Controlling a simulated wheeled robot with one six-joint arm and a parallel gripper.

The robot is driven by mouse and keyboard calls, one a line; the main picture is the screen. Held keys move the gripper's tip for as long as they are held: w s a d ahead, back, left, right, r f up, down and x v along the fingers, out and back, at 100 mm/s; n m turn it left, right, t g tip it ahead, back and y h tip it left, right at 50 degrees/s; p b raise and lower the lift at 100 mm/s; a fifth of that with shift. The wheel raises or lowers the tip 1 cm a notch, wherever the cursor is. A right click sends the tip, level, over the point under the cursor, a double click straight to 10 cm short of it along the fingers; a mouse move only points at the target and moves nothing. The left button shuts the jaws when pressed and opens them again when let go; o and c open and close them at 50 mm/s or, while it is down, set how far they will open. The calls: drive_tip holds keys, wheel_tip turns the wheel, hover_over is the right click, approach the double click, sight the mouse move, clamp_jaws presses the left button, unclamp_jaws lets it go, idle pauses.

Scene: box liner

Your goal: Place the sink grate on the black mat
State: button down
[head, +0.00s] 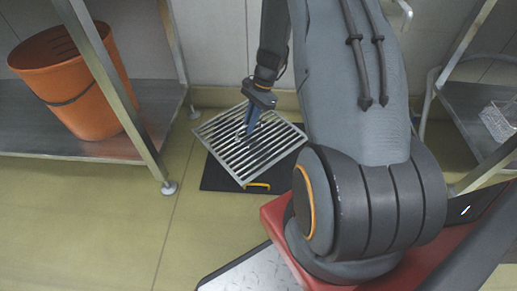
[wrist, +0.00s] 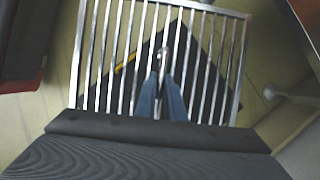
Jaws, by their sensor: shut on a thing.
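The sink grate (head: 226,127) is a square metal frame with several parallel bars. My gripper (head: 250,128) is shut on one of its bars near the middle. In the wrist view the blue fingers of my gripper (wrist: 163,90) close on a bar of the grate (wrist: 104,60). The black mat (head: 215,178) lies on the floor below and behind the grate, mostly hidden by it. The grate appears raised above the mat and turned relative to it; the exact gap cannot be told. The mat also shows between the bars in the wrist view (wrist: 206,80).
A metal shelf (head: 50,140) with an orange bucket (head: 72,85) stands at the left; its leg foot (head: 169,187) is near the mat. A yellow strip (head: 258,184) lies at the mat's front. Another shelf with a wire basket (head: 499,120) is at the right. Floor at front left is clear.

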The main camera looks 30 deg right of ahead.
sight(285, 128)
drive_tip(key=w+d+f+m+t+b, duration=0.1)
drive_tip(key=d+f+m+t, duration=0.2)
drive_tip(key=d+f+m, duration=0.65)
drive_tip(key=shift+n+h, duration=0.35)
drive_tip(key=shift+h, duration=0.05)
drive_tip(key=shift+w+d+f+b, duration=0.1)
drive_tip(key=shift+d+f+b, duration=0.55)
drive_tip(key=shift+f, duration=1.15)
drive_tip(key=shift+w+d+f+b, duration=0.1)
drive_tip(key=shift+d+f+b, duration=0.1)
drive_tip(key=shift+f+b, duration=1.3)
drive_tip(key=shift+d+f+b, duration=0.45)
drive_tip(key=shift+f, duration=1.7)
drive_tip(key=shift+f, duration=0.1)
drive_tip(key=c, duration=1.8)
unclamp_jaws()
drive_tip(key=shift+c, duration=0.2)
drive_tip(key=p+v, duration=0.6)
drive_tip(key=v, duration=0.6)
drive_tip(key=shift+s, duration=0.25)
